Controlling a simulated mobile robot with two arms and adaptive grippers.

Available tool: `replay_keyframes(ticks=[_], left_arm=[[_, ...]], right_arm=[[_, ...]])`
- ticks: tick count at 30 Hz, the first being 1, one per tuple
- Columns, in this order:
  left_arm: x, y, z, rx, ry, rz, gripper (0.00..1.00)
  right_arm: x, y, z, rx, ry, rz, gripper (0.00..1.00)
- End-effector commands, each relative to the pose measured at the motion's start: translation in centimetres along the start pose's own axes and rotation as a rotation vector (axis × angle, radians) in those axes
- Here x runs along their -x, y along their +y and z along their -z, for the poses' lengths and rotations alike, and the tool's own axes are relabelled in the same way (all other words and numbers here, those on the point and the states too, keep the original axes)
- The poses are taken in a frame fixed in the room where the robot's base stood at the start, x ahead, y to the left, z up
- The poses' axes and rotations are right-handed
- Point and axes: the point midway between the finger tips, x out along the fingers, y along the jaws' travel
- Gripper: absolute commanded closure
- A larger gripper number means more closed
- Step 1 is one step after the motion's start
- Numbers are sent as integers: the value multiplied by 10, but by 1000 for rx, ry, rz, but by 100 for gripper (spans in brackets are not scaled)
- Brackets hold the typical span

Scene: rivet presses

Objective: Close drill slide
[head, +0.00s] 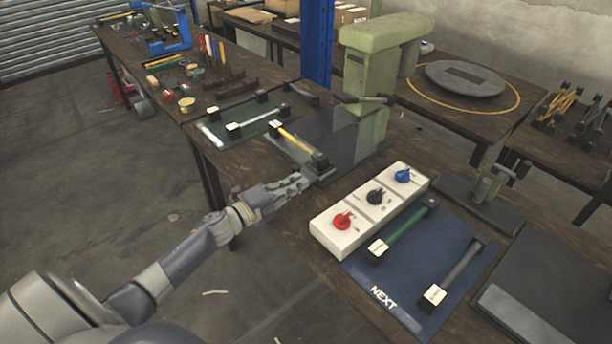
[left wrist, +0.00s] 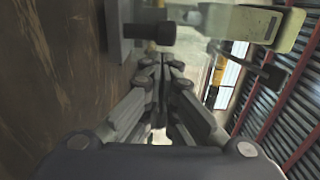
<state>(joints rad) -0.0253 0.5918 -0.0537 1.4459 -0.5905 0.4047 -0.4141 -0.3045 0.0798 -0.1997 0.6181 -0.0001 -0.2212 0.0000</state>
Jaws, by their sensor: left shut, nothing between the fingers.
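The green drill press (head: 368,85) stands at the back of the middle table. At its foot is a dark slide plate (head: 285,152), carrying a bar with a yellow handle (head: 290,138). A transparent panel (head: 340,132) is beside the bar. My left gripper (head: 304,181) is at the near end of the slide, just below its dark end block (head: 320,163). In the left wrist view my fingers (left wrist: 162,62) are together and empty, and a dark cylindrical end (left wrist: 152,33) is just ahead of them. I cannot tell whether they touch it. My right gripper is not in view.
A white control box (head: 370,208) with red, black and blue knobs stands to the right of my left gripper. A blue mat (head: 415,270) with two handled bars lies in front of it. A green mat (head: 240,118) with more bars lies behind left.

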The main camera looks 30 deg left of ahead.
Motion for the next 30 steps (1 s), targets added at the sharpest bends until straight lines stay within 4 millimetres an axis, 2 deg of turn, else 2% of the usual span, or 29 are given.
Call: replay_keyframes(ticks=[3,9,25,30], left_arm=[[-17,-2,0,2,0,2,100],[-33,0,0,2,0,1,100],[-41,1,0,1,0,1,100],[-68,3,0,1,1,4,100]], right_arm=[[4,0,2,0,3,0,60],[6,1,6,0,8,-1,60],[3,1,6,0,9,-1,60],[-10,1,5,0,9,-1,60]])
